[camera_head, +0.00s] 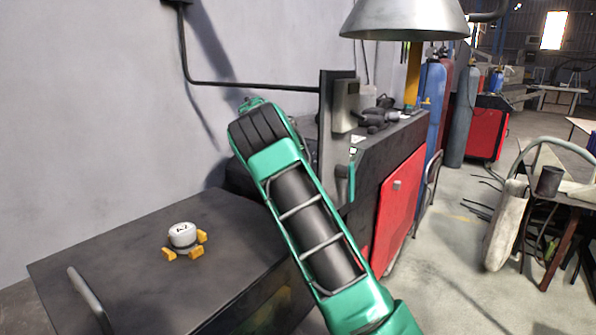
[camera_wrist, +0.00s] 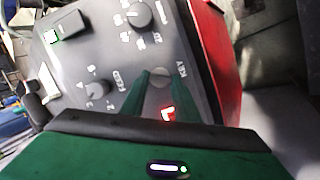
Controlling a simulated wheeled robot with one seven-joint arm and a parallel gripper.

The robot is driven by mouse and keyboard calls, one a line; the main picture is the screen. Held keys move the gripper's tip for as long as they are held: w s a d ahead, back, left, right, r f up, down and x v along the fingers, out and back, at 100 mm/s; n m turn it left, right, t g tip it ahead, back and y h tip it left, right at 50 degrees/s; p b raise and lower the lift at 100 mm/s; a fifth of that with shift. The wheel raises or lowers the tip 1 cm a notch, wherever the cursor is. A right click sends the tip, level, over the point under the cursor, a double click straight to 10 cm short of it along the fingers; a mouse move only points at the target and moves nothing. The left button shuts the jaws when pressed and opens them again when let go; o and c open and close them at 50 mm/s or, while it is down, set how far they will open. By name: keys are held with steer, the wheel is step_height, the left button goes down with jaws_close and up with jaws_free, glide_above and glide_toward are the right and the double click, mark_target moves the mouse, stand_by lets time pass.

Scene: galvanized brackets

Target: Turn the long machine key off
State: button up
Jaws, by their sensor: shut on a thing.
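The long machine key (camera_wrist: 159,76) shows in the wrist view as a small grey round shape beside the printed word KEY on a grey control panel (camera_wrist: 122,66). The two green fingers of my gripper (camera_wrist: 158,84) reach the panel on both sides of it, and my gripper is shut on the key. Much of the key is hidden between the fingers, and I cannot tell its exact angle. A red light (camera_wrist: 168,113) glows between the fingers. In the head view my green arm crosses the middle, and the key is not visible.
The panel also carries a FEED knob (camera_wrist: 97,91), an upper knob (camera_wrist: 138,15) and a switch block (camera_wrist: 71,23) near a small green light. In the head view a dark cabinet (camera_head: 110,250) bears a white round device (camera_head: 182,235) with yellow feet. A red machine door (camera_head: 398,210) stands right of my arm.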

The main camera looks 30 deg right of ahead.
steer(key=n, duration=0.2)
steer(key=n+h, duration=0.1)
steer(key=n, duration=0.2)
steer(key=shift+w+a+f+n+h, duration=0.15)
steer(key=shift+a+n+h, duration=0.15)
stand_by(0.5)
steer(key=o, duration=1)
steer(key=shift+o, duration=0.2)
steer(key=shift+d, duration=0.1)
steer(key=v, duration=1)
steer(key=shift+a+r, duration=0.25)
